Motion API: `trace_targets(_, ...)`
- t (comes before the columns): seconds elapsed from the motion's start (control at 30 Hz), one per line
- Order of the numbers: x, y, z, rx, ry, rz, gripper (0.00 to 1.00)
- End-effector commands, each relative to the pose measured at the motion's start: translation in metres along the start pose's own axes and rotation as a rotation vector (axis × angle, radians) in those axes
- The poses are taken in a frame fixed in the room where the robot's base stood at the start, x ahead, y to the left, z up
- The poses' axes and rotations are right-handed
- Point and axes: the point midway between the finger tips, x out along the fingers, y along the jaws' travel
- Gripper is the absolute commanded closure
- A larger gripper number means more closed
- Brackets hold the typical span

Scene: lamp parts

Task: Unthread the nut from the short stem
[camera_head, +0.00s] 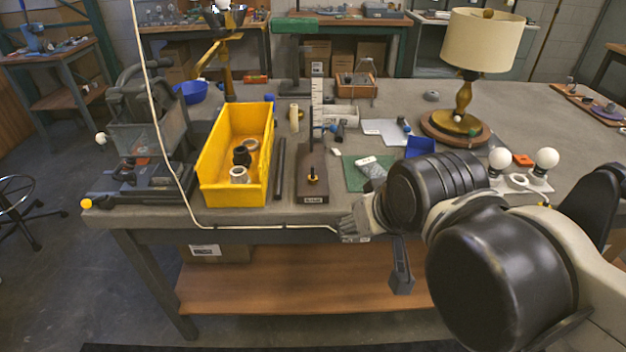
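A dark wooden block (312,190) with a pale label on its front lies near the table's front edge. A short dark stem stands up from it, with a small brass-coloured nut (313,179) around it. The threads are too small to make out. My gripper (382,250) is to the right of the block and lower, at the front edge of the table. It is apart from the nut. One dark finger-like part hangs below the edge; the fingertips are not clear, and I see nothing held.
A yellow bin (212,165) with several rings stands left of the block, with a dark rod (279,172) between them. A green mat (360,172) lies right of the block. A lamp (468,110) and white bulbs (547,158) stand farther right. A pale cord crosses the left side.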

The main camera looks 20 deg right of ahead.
Motion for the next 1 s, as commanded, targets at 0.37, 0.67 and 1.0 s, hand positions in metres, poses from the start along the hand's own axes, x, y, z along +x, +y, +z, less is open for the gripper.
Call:
trace_targets(0.37, -0.003, 0.000, -0.012, 0.038, -0.018, 0.000, 0.56)
trace_targets(0.67, -0.007, 0.000, -0.074, 0.276, -0.131, 0.018, 0.56)
trace_targets(1.0, 0.012, 0.000, -0.142, 0.573, -0.266, 0.079, 0.56)
